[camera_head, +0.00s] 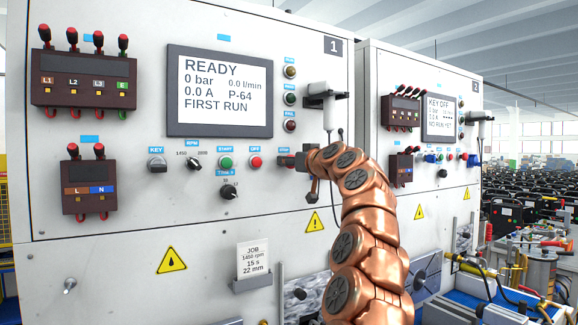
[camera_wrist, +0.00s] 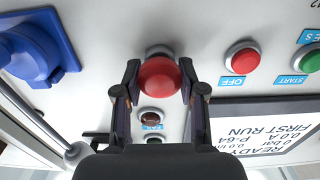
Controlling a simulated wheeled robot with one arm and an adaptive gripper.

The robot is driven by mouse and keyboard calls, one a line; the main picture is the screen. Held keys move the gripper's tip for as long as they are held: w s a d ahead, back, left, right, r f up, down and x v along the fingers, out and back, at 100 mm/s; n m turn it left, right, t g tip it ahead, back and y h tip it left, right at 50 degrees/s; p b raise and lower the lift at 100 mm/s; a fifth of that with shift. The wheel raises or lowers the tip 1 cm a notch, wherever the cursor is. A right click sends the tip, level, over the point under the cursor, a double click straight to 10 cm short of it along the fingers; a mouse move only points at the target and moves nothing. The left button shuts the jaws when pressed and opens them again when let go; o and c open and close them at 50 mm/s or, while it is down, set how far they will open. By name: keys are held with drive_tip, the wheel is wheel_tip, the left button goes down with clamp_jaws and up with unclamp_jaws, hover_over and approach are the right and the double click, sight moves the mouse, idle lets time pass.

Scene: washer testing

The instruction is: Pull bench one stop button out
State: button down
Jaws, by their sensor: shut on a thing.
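Bench one (camera_head: 130,215) is the near white panel marked 1, with its screen (camera_head: 220,92) reading READY and FIRST RUN. In the wrist view the stop button (camera_wrist: 159,78) is a round red mushroom head on a grey collar. My gripper (camera_wrist: 160,70) has one finger on each side of this head and is shut on it. In the head view my gripper (camera_head: 298,162) is at the panel, right of the red OFF button (camera_head: 255,162); the stop button is hidden there behind my gripper and arm. How far the button stands out is hard to tell.
The OFF button (camera_wrist: 242,57) and green START button (camera_wrist: 309,60) lie right of my gripper in the wrist view. A blue socket (camera_wrist: 38,47) is at left. Bench two (camera_head: 425,200) stands to the right. A card holder (camera_head: 252,283) juts out below.

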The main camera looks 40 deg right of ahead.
drive_tip(key=shift+f, duration=0.1)
drive_tip(key=c, duration=0.7)
unclamp_jaws()
drive_tip(key=shift+s, duration=0.15)
drive_tip(key=shift+s, duration=0.1)
drive_tip(key=s, duration=1.1)
drive_tip(key=shift+s+a, duration=0.4)
